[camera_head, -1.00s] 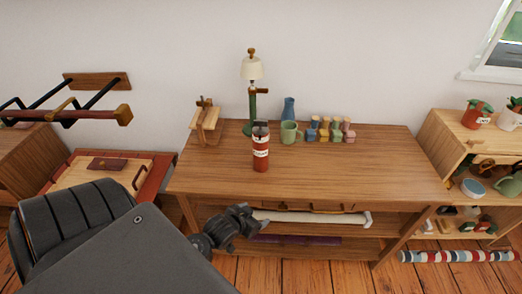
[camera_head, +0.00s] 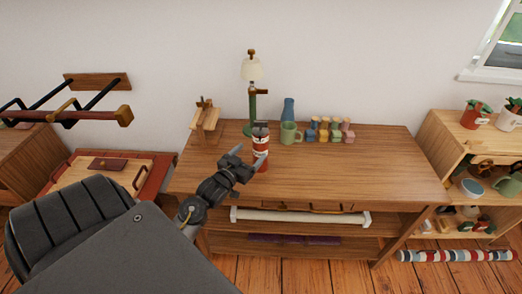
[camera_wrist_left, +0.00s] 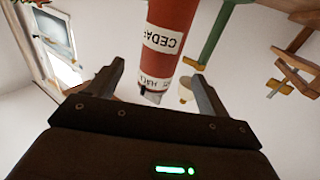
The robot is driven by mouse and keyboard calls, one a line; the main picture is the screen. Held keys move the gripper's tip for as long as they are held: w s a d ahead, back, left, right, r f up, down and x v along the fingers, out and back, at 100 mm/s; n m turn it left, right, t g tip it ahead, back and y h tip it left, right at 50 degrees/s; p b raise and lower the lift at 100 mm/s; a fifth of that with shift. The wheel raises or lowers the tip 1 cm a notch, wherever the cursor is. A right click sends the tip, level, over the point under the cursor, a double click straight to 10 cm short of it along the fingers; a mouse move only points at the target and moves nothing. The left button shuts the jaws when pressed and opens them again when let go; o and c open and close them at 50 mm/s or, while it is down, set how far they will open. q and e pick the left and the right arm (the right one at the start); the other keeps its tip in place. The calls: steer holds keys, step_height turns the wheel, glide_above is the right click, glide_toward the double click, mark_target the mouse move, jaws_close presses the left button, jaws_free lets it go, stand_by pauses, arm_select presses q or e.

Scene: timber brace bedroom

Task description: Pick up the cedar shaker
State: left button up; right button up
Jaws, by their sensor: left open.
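The cedar shaker (camera_head: 261,147) is a red cylinder with white label bands and a dark top. It stands upright on the wooden table (camera_head: 340,176), in front of the lamp. My left gripper (camera_head: 248,158) is just in front of and left of it, with the fingers pointing toward it. In the left wrist view the shaker (camera_wrist_left: 169,40), with "CEDA" on its label, shows upside down beyond and between the two spread fingers (camera_wrist_left: 158,82). The left gripper is open and empty. I cannot tell whether a finger touches the shaker. My right gripper is out of view.
A green lamp (camera_head: 252,105) stands behind the shaker, with a green mug (camera_head: 289,134) and blue vase (camera_head: 288,109) to its right. Several coloured blocks (camera_head: 331,130) and a wooden stand (camera_head: 206,119) are nearby. The table's front right is clear.

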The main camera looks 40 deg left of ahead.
mark_target(256, 147)
arm_select(q)
steer(key=w, duration=0.4)
steer(key=shift+a, duration=0.25)
steer(key=shift+w+r+p, duration=0.1)
steer(key=shift+w+p, duration=0.1)
steer(key=shift+p, duration=0.15)
steer(key=w, duration=0.2)
steer(key=w+p, duration=0.1)
steer(key=shift+w+a, duration=0.3)
steer(key=shift+w, duration=0.05)
steer(key=shift+w+a, duration=0.1)
steer(key=shift+w, duration=0.4)
steer(key=c, duration=1.1)
